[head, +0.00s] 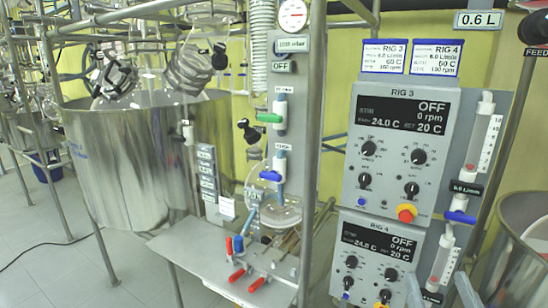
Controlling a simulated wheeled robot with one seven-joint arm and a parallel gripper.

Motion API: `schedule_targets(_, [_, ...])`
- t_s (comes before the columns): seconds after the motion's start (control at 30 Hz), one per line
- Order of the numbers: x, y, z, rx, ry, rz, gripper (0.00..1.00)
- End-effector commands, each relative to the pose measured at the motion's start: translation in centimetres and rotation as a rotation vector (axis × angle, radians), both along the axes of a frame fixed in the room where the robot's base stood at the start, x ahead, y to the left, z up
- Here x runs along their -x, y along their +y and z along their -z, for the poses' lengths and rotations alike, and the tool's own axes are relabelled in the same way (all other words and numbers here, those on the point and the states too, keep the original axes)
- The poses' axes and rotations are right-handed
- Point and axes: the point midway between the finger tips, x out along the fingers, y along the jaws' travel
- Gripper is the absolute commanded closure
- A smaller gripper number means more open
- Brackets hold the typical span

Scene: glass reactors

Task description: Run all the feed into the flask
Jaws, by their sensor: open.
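A dark amber vessel (536,27) is cut off by the top right edge, with a black tag reading FEED (536,51) below it. Its contents cannot be told. Which vessel is the task's flask is unclear; a clear glass vessel (118,78) sits in a large metal bath at the left. A clear flow tube (487,135) with a blue handle (459,217) is right of the RIG 3 panel (400,150). Two pale grey finger shapes of my gripper (436,275) rise at the bottom edge, apart and empty, before the lower RIG 4 panel (378,252).
A steel bench (205,262) carries red-handled and blue-handled valves. A line with green (268,117) and blue (270,176) handles runs above. A metal bath (520,240) stands at right.

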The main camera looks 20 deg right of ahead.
Motion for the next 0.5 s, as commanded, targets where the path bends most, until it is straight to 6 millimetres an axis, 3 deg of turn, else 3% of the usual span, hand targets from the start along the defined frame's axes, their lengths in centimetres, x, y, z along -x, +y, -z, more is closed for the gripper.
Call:
schedule_targets(0.1, [2.2, 3.3, 3.5, -0.034, 0.066, -0.059, 0.33])
schedule_targets(0.27, [5.7, 7.2, 7.3, -0.069, 0.159, -0.134, 0.33])
schedule_targets(0.5, [12.1, 12.2, 12.4, -0.11, 0.346, -0.248, 0.33])
